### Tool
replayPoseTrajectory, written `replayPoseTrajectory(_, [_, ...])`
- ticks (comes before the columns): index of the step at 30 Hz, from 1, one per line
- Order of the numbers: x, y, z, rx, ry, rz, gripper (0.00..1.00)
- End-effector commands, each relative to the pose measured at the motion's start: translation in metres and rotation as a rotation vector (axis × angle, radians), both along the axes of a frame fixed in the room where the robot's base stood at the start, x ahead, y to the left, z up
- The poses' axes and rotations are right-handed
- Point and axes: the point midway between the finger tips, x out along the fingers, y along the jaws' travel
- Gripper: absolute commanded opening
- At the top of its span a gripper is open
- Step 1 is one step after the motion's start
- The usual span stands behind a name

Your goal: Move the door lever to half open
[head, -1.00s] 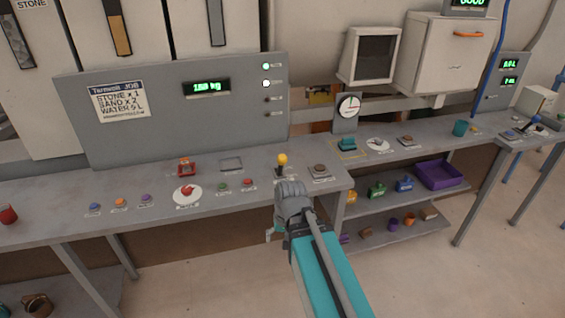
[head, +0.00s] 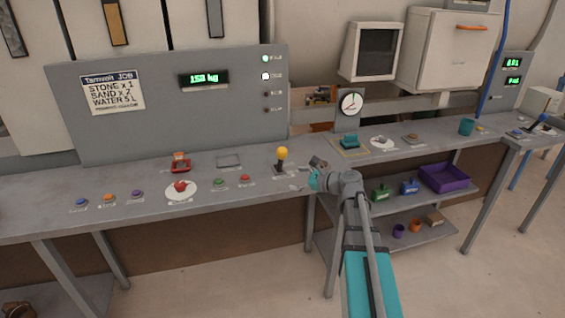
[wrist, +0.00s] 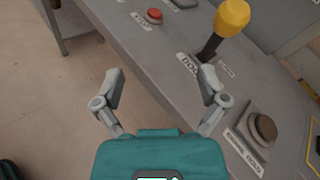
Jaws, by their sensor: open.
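The door lever is a dark stick with a yellow knob (head: 282,153), standing near the right end of the long grey bench. In the wrist view its yellow knob (wrist: 232,15) is at the upper right, with the stick leaning up and right from a base beside a printed label. My gripper (head: 297,184) is in front of the lever, just below and right of it in the head view. In the wrist view my gripper (wrist: 161,75) has its two fingers spread with nothing between them. The right fingertip is near the lever base, but I cannot tell whether they touch.
A brown round button (wrist: 263,127) on a raised plate is right of the lever. A red button (wrist: 154,15) is on its left. The bench between the lever and the red button is clear.

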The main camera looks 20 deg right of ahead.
Motion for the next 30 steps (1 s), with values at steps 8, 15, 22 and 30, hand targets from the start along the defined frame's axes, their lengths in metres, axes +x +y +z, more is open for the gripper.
replayPoseTrajectory(8, [0.021,-0.059,0.014,0.358,0.04,-0.158,0.92])
replayPoseTrajectory(15, [0.023,-0.067,0.019,0.419,0.047,-0.178,0.92])
replayPoseTrajectory(22, [0.023,-0.067,0.019,0.415,0.047,-0.177,0.92])
replayPoseTrajectory(30, [0.032,-0.061,0.019,0.414,0.047,-0.176,0.92])
